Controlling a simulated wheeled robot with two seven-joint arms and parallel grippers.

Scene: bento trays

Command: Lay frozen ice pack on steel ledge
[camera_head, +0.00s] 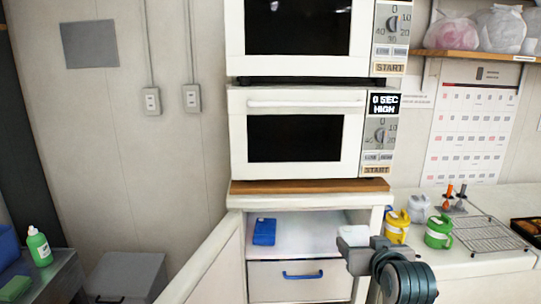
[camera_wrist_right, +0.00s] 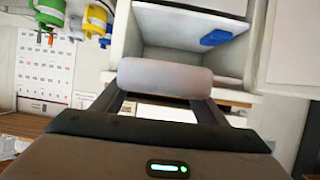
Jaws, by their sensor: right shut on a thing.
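My right gripper (camera_head: 362,249) is shut on a white, rounded pack (camera_head: 353,236), seemingly the ice pack. In the wrist view the pack (camera_wrist_right: 165,78) lies crosswise between the two fingers. The gripper is in front of the right side of the open cabinet, and the pack appears held clear of any surface. The pale ledge (camera_head: 312,231) inside the cabinet, likely the steel ledge, has a blue block (camera_head: 264,232) on its left part. The ledge (camera_wrist_right: 170,28) and block (camera_wrist_right: 216,38) also show in the wrist view. My left gripper is not in view.
An open cabinet door (camera_head: 212,268) stands left of the opening. A drawer (camera_head: 290,284) with a blue handle is below the ledge. Yellow (camera_head: 397,224) and green (camera_head: 439,232) mugs and a wire rack (camera_head: 478,234) stand on the right counter. The ledge's middle is bare.

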